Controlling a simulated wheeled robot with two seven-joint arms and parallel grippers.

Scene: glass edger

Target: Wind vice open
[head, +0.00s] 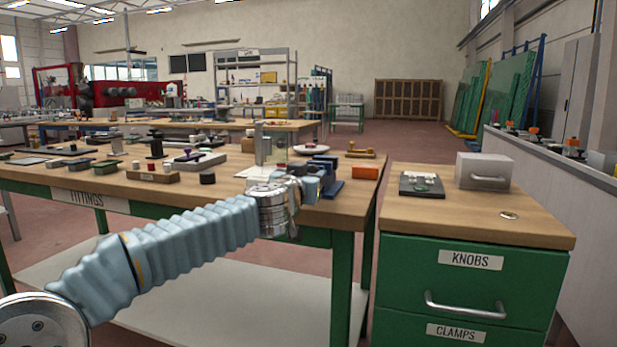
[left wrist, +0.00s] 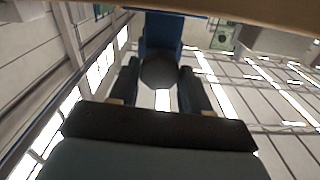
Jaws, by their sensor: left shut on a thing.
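The blue vice (head: 330,188) sits at the right front edge of the fittings bench. My left gripper (head: 311,184) is at the vice's near-left side and partly covers it in the head view. In the left wrist view, the two dark fingers of my left gripper (left wrist: 160,76) are shut on a dark round knob (left wrist: 160,69) at the end of the blue vice body (left wrist: 161,32). The vice's jaw gap cannot be made out. My right gripper is not in view.
The fittings bench (head: 55,180) carries many small parts. A green drawer cabinet (head: 400,270) stands to the right, bearing a dark tray (head: 408,191) and a grey box (head: 484,170).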

